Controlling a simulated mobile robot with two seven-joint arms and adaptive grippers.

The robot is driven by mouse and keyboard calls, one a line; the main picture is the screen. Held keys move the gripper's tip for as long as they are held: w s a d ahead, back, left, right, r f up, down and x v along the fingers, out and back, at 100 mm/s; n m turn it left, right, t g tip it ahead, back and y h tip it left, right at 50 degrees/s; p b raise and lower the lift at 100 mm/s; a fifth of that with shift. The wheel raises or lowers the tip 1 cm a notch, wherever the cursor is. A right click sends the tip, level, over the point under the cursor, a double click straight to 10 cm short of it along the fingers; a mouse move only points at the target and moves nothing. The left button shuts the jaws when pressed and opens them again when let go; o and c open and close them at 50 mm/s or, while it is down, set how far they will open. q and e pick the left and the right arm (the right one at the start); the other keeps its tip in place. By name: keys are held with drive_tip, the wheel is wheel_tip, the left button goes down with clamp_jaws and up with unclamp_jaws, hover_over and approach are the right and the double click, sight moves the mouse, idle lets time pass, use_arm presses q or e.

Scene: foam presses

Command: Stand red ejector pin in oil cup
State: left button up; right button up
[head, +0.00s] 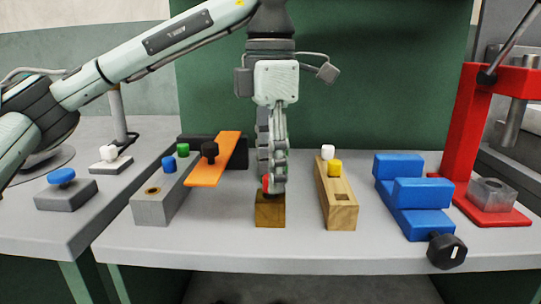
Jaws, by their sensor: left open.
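My left gripper (272,190) points straight down over the middle of the table. It is open, with its fingertips just above a small brown block (270,212). A red piece (266,184), likely the red ejector pin, shows at the fingertips, at the top of the brown block. The fingers hide most of it, so I cannot tell whether it touches them. The brown block has a dark top that looks like an opening; I cannot tell whether it is the oil cup. My right gripper is not in view.
A grey block (150,210) with a hole, green and blue knobs, and an orange plate (217,162) stand left. A wooden block (342,212) with yellow and white pieces, blue blocks (420,222) and a red press (466,125) stand right.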

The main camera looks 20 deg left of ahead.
sight(270, 176)
use_arm(q)
wheel_tip(270, 176, up, 12)
idle(0.5)
idle(0.3)
